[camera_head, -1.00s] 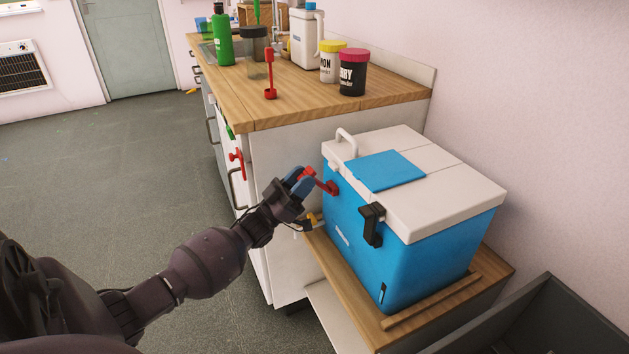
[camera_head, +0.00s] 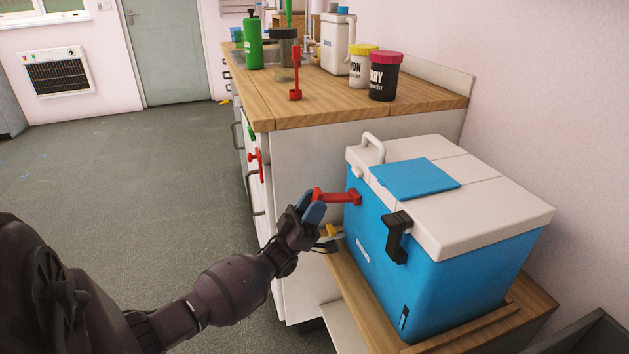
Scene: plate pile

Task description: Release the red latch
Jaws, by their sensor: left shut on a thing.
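A blue cool box (camera_head: 420,275) with a white lid (camera_head: 480,205) stands on a low wooden-topped stand. The red latch (camera_head: 337,196) sticks out to the left from the box's upper left corner, close to level. My left gripper (camera_head: 312,207) is shut on the latch's outer end with its blue-padded fingers. A black latch (camera_head: 397,236) hangs on the box's front face, to the right of the red one. The lid lies flat on the box. My right gripper is out of view.
A wooden counter (camera_head: 330,110) stands behind, with a green bottle (camera_head: 253,43), a red upright item (camera_head: 295,75), a white jug and two tubs (camera_head: 385,76). The white cabinet (camera_head: 305,150) is close behind my left gripper. Open floor lies to the left.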

